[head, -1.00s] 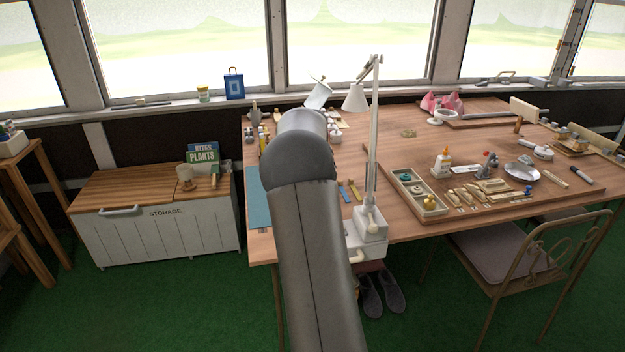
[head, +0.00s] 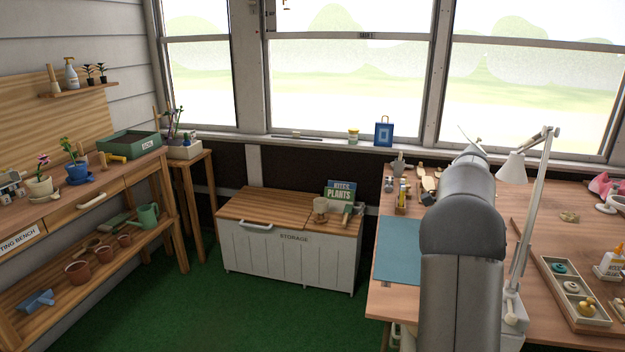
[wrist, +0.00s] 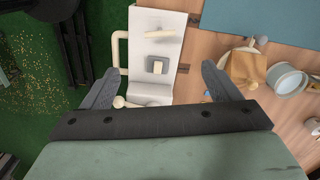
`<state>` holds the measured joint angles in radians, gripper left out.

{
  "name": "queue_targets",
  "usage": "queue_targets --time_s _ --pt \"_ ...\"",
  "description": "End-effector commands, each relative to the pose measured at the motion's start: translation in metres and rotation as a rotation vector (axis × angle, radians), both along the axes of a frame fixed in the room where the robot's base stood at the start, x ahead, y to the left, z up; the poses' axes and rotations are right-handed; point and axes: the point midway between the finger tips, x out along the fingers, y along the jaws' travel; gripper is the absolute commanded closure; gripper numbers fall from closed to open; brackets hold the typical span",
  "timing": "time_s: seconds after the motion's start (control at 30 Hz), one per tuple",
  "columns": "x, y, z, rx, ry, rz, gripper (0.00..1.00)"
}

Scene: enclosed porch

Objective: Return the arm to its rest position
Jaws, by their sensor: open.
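My gripper (wrist: 170,92) shows in the wrist view with its two grey fingers spread wide and nothing between them. It hangs above the edge of the wooden worktable (wrist: 208,50), over a white fixture (wrist: 160,48) at the table's side. In the head view my grey arm reaches up over the left part of the worktable (head: 390,300) and hides what is behind it. The gripper itself cannot be made out there.
A white desk lamp (head: 532,200) stands close to the right of my arm. A teal mat (head: 398,250) lies at the table's left end. A storage chest (head: 290,255) stands to the left, past open green floor (head: 240,310). A potting bench (head: 60,215) lines the left wall.

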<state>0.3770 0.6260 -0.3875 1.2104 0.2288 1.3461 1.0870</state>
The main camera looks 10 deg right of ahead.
Motion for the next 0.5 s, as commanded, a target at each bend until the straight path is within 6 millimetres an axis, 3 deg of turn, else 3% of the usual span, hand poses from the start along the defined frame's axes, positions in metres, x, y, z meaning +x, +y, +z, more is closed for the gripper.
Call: queue_targets --time_s 0.07,0.17,0.27,0.37,0.5 --pt "0.0 0.001 0.0 0.0 0.0 0.002 0.17" --pt "-0.006 0.029 0.011 0.016 -0.013 0.1 0.17" --pt "-0.02 0.078 0.024 0.039 -0.031 0.283 0.17" --pt "-0.046 0.143 0.033 0.057 -0.05 0.539 0.17" --pt "-0.102 0.233 0.035 0.063 -0.067 0.942 0.17"
